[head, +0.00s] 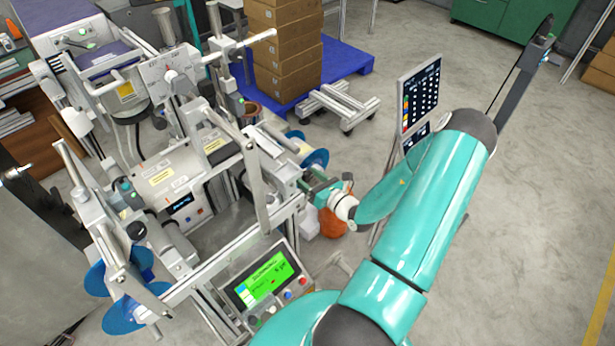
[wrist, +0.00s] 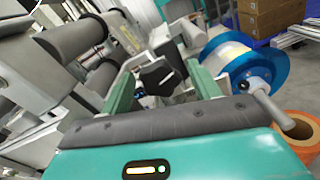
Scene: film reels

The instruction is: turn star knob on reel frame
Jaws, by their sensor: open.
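My gripper (wrist: 160,76) is open in the wrist view, with one green finger on each side of a dark star knob (wrist: 157,79). The knob appears between the fingers; I cannot tell whether either finger touches it. In the head view my gripper (head: 312,184) is at the right side of the grey reel frame (head: 222,252), and I cannot make out the knob there. A blue reel with a pale core (wrist: 243,62) sits just right of the fingers; the blue reel (head: 318,160) also shows in the head view.
A grey rod with a rounded end (wrist: 268,106) and an orange roll (wrist: 300,132) lie close right of my gripper. A control panel with a green screen (head: 266,279) stands below it. Cardboard boxes (head: 285,50) sit on a blue pallet (head: 345,64) behind.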

